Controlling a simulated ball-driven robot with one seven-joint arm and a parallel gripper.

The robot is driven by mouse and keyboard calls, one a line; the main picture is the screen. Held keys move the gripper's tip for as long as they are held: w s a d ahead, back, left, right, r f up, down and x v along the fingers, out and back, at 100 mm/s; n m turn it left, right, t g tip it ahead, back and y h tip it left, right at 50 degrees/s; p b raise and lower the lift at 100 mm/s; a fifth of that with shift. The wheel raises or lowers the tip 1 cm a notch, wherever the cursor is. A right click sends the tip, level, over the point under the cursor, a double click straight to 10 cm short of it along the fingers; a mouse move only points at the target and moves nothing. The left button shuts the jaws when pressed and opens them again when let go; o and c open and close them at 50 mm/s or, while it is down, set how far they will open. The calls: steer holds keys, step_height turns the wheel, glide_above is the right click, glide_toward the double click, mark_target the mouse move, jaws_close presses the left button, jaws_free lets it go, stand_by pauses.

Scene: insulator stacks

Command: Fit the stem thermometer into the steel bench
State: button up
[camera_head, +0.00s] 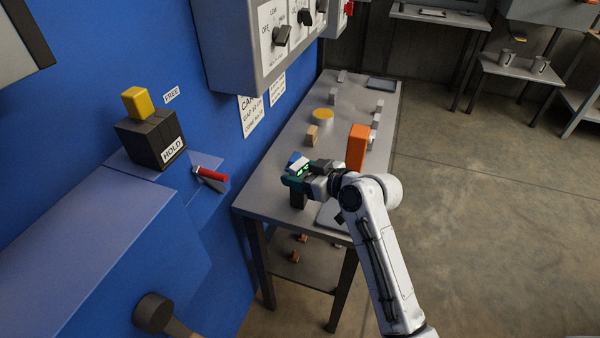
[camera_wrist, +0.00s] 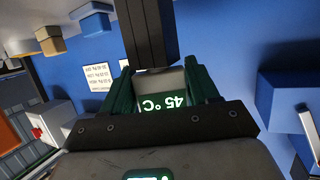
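The steel bench (camera_head: 266,188) is a long grey table beside the blue wall. My gripper (camera_head: 292,183) is over its near end. In the wrist view, the green fingers of my gripper (camera_wrist: 160,72) close on both sides of a pale body with a lit green "45 °C" readout, which looks like the stem thermometer (camera_wrist: 168,98). Its stem cannot be made out. A dark upright block (camera_head: 298,201) stands below the gripper; it seems to be the dark post (camera_wrist: 148,30) just beyond the fingers. I cannot tell whether the thermometer touches it.
An orange block (camera_head: 357,147), a wooden block (camera_head: 312,135) and a yellow-topped round piece (camera_head: 322,115) stand farther along the bench. A blue cabinet with a red-handled lever (camera_head: 211,175) is at left. Open floor lies right.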

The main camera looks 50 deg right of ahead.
steer(key=o, duration=0.5)
steer(key=shift+o, duration=0.2)
steer(key=shift+s, duration=0.15)
steer(key=v, duration=1)
steer(key=shift+s+b, duration=0.25)
steer(key=shift+b, duration=0.05)
steer(key=shift+r, duration=0.15)
steer(key=s+a+f+g, duration=0.2)
steer(key=a+f+g, duration=0.2)
steer(key=a+f, duration=0.35)
steer(key=s+a+f+g, duration=0.35)
steer(key=a+f, duration=0.25)
steer(key=a, duration=0.2)
steer(key=s+f+g, duration=0.5)
steer(key=s+f, duration=0.1)
steer(key=s, duration=0.4)
steer(key=shift+s+d, duration=0.25)
steer(key=shift+s, duration=0.05)
